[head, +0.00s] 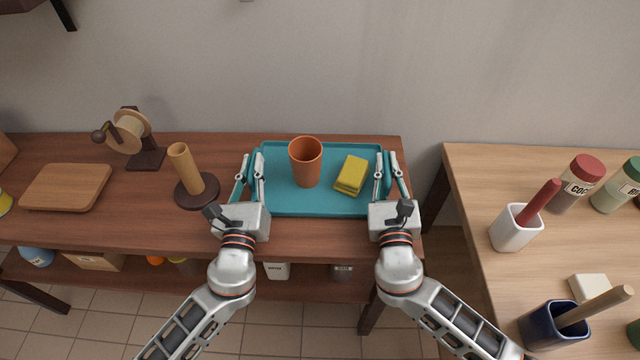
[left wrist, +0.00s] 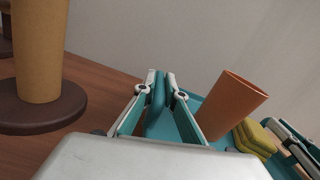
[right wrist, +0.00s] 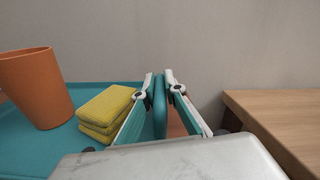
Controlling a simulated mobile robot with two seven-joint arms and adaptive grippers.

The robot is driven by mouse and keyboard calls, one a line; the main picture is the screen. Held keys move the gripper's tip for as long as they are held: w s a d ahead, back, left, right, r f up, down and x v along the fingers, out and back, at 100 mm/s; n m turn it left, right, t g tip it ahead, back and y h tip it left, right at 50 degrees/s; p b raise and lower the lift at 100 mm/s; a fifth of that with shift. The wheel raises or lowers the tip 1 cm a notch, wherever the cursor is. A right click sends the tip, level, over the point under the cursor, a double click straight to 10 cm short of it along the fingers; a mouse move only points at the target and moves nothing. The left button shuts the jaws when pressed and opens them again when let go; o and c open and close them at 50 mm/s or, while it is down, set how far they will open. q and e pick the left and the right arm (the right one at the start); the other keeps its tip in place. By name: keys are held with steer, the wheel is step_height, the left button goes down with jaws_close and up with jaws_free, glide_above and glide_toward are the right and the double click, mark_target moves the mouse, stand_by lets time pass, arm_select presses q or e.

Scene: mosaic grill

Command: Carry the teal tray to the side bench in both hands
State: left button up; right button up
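The teal tray (head: 320,207) is at the right end of the dark wooden table and looks level. An orange cup (head: 306,165) stands upright on it, left of a stacked yellow cloth or sponge (head: 351,175). My left gripper (head: 252,160) is shut on the tray's left side wall, which shows between its fingers in the left wrist view (left wrist: 160,88). My right gripper (head: 387,160) is shut on the right side wall, seen between its fingers in the right wrist view (right wrist: 160,88). The tray's underside is hidden.
The dark table (head: 110,222) also holds a cylinder on a round base (head: 183,168), a spool stand (head: 130,133) and a wooden board (head: 66,187). Right, across a gap, a lighter bench (head: 482,180) has clear room at its back left, with jars (head: 577,185) and utensil pots (head: 515,228) beyond.

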arm_select(q)
steer(key=o, duration=0.4)
steer(key=shift+a, duration=0.15)
arm_select(e)
steer(key=o, duration=0.4)
steer(key=shift+d, duration=0.1)
arm_select(q)
steer(key=s, duration=0.7)
steer(key=s+f, duration=0.1)
steer(key=s, duration=0.3)
steer(key=shift+s+a+f, duration=0.1)
steer(key=shift+s+a, duration=0.1)
steer(key=shift+s, duration=0.3)
arm_select(e)
steer(key=shift+s, duration=0.5)
steer(key=s, duration=0.7)
steer(key=s+f, duration=0.1)
steer(key=s, duration=0.3)
steer(key=shift+a, duration=0.4)
